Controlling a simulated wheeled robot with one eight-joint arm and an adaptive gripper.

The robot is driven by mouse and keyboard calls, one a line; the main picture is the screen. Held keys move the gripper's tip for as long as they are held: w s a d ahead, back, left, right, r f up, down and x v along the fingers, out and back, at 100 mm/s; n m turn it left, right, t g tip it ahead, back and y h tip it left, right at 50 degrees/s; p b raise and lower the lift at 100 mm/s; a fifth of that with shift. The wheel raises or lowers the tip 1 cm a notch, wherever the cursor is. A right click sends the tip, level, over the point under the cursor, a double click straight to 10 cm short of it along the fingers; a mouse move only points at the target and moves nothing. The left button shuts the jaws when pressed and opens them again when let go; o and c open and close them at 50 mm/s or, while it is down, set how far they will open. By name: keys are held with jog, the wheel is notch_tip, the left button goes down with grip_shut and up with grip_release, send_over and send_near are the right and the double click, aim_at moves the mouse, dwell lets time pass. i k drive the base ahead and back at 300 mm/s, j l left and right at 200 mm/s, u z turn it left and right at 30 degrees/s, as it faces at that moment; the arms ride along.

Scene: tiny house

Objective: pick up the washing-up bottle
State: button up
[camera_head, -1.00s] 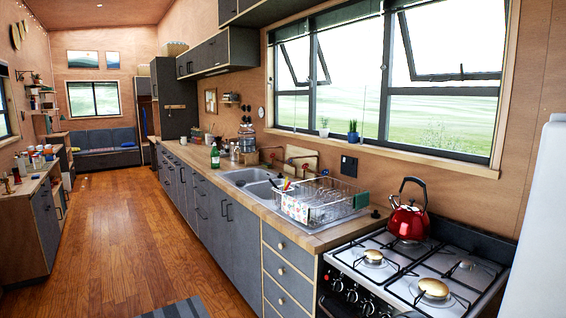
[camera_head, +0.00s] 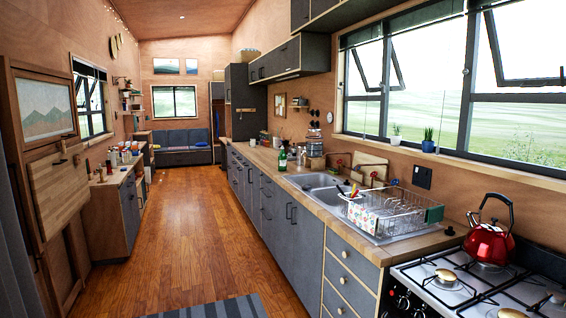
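A green bottle (camera_head: 282,158) stands upright on the wooden counter (camera_head: 264,155), just beyond the sink (camera_head: 318,181). It has a pale label and is small in view. A smaller whitish item (camera_head: 300,158) stands close to its right. I cannot tell for sure which of these is the washing-up bottle. My gripper is not in view.
A dish rack (camera_head: 390,212) stands on the counter right of the sink. A red kettle (camera_head: 489,243) sits on the stove (camera_head: 455,285). The wooden floor (camera_head: 190,230) is clear between the counter and the left-hand cabinets (camera_head: 115,210). A striped rug (camera_head: 215,308) lies in front.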

aim_at(282, 159)
jog(key=i+u, duration=0.3)
jog(key=i, duration=4.45)
